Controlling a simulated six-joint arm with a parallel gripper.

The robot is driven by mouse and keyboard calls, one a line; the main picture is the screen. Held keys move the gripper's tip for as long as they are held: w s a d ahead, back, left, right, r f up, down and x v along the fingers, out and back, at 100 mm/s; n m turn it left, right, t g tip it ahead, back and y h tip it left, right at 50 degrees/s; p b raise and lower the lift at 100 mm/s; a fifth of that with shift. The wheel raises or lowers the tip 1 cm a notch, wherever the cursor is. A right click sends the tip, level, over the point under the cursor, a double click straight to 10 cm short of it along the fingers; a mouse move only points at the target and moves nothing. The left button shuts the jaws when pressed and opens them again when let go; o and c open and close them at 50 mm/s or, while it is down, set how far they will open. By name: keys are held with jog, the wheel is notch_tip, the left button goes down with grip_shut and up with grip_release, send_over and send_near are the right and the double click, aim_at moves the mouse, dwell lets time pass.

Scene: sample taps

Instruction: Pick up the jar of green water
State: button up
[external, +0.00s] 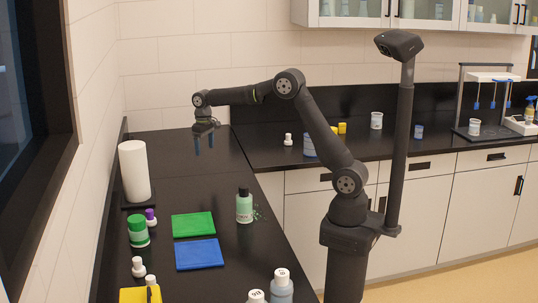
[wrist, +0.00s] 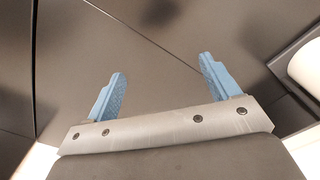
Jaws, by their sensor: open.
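A pale green bottle (external: 244,207) with a dark cap stands upright on the black counter, right of the green and blue cloths. A container with a green lid and green band (external: 138,232) stands upright near the left wall. I cannot tell for certain which of them is the jar of green water. My gripper (external: 204,140) is open and empty, pointing down above the back of the counter, well away from both. In the wrist view my blue fingers (wrist: 162,75) stand wide apart over bare dark counter, and neither container shows there.
A paper towel roll (external: 134,172) stands by the left wall. A green cloth (external: 193,225) and a blue cloth (external: 199,254) lie on the counter. The counter under my gripper is clear.

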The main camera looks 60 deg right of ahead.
jog(key=a+f+n+t, duration=0.2)
jog(key=a+t, duration=0.3)
jog(key=a, duration=0.7)
jog(key=n+t+y, duration=0.2)
jog(key=n+y, duration=0.7)
jog(key=y, duration=0.3)
send_near(140, 217)
jog(key=x, duration=0.5)
jog(key=shift+a+r, duration=0.1)
jog(key=shift+a, duration=0.3)
jog(key=shift+f+x, duration=0.1)
jog(key=shift+x, duration=1.4)
jog(key=shift+f+x, duration=0.15)
jog(key=shift+x, duration=1.35)
jog(key=shift+d+r, duration=0.1)
jog(key=shift+d, duration=0.05)
